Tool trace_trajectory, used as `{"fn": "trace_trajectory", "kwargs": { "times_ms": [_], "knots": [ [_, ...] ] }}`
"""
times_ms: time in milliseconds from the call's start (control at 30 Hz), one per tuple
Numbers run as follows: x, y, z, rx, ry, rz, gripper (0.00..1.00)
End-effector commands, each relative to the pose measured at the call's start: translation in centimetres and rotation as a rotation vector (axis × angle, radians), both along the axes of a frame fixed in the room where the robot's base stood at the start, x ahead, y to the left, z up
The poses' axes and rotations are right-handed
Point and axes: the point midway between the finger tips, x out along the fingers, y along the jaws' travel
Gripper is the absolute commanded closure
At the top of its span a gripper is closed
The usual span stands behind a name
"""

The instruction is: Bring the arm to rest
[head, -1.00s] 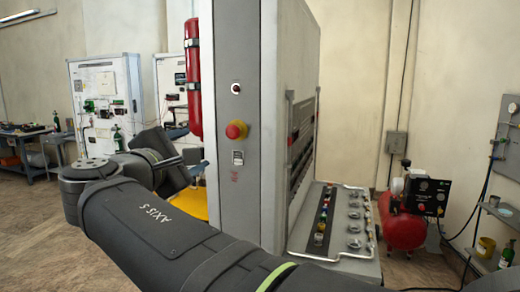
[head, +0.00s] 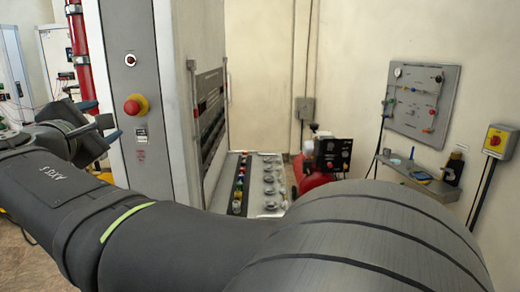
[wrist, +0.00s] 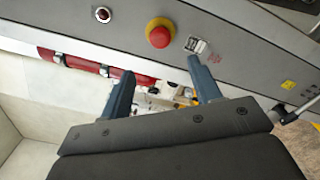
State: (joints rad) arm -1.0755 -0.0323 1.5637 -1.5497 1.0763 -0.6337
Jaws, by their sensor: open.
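My gripper shows in the wrist view (wrist: 160,92) with its two blue-grey fingers apart and nothing between them. In the head view my arm (head: 130,225) reaches across the lower picture to the left, and its far end is beside the grey cabinet panel (head: 140,165). The panel carries a red emergency button on a yellow collar (head: 135,104), which also shows in the wrist view (wrist: 160,32), beyond the fingers. I cannot tell how far the fingertips are from the panel.
A console with knobs (head: 268,185) lies right of the cabinet. A red compressor (head: 312,172) stands behind it.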

Motion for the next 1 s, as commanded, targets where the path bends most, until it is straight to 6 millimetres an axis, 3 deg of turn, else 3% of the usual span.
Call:
{"fn": "trace_trajectory", "kwargs": {
  "times_ms": [533, 733, 1000],
  "knots": [
    [9.4, 0.0, 0.0, -0.001, 0.000, -0.002, 0.43],
    [10.7, 0.0, 0.0, 0.000, 0.000, 0.000, 0.43],
    [10.8, 0.0, 0.0, 0.000, 0.000, 0.000, 0.43]
  ]
}}
